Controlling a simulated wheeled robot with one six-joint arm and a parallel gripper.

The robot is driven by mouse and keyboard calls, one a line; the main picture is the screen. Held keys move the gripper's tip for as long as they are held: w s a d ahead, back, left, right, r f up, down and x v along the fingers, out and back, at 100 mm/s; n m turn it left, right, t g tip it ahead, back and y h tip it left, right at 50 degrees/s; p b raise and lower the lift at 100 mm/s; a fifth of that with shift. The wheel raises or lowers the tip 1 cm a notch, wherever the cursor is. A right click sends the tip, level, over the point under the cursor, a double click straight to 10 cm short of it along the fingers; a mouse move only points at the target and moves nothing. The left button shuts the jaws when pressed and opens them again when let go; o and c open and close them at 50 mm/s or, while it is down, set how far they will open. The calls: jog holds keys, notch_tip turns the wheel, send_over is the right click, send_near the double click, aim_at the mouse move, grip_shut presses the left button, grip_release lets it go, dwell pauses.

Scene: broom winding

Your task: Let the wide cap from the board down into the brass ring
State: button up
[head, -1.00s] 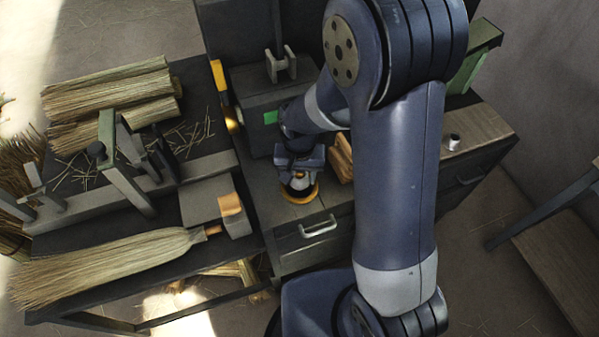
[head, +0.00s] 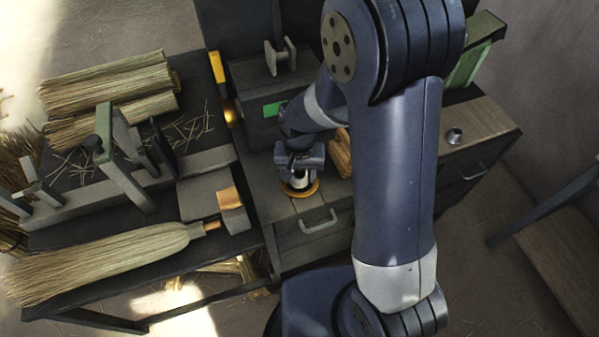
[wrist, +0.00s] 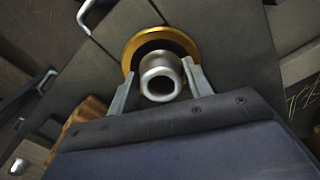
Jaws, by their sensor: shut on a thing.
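My gripper (wrist: 160,82) points down over the worktop. Its two fingers are shut on a silver, hollow-ended cap (wrist: 160,84), one finger on each side. The brass ring (wrist: 130,52) lies on the dark worktop beyond the cap in the wrist view, and its dark opening shows partly behind the cap. In the head view the brass ring (head: 301,194) sits right under my gripper (head: 299,178). Whether the cap's lower end touches the ring or is inside it is hidden. The wooden board (head: 490,120) at the right carries another small silver cap (head: 455,136).
A grey box with a green panel (head: 273,109) stands behind my gripper, and wooden blocks (head: 341,153) are close at its right. A drawer handle (head: 320,222) is in front. At the left, a table holds a broom (head: 110,262), straw bundles (head: 110,90) and a clamp.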

jog(key=o, duration=1)
notch_tip(320, 180, up, 8)
jog(key=p, duration=0.6)
dwell(0.9)
notch_tip(320, 180, down, 8)
jog(key=b, duration=0.6)
dwell(0.3)
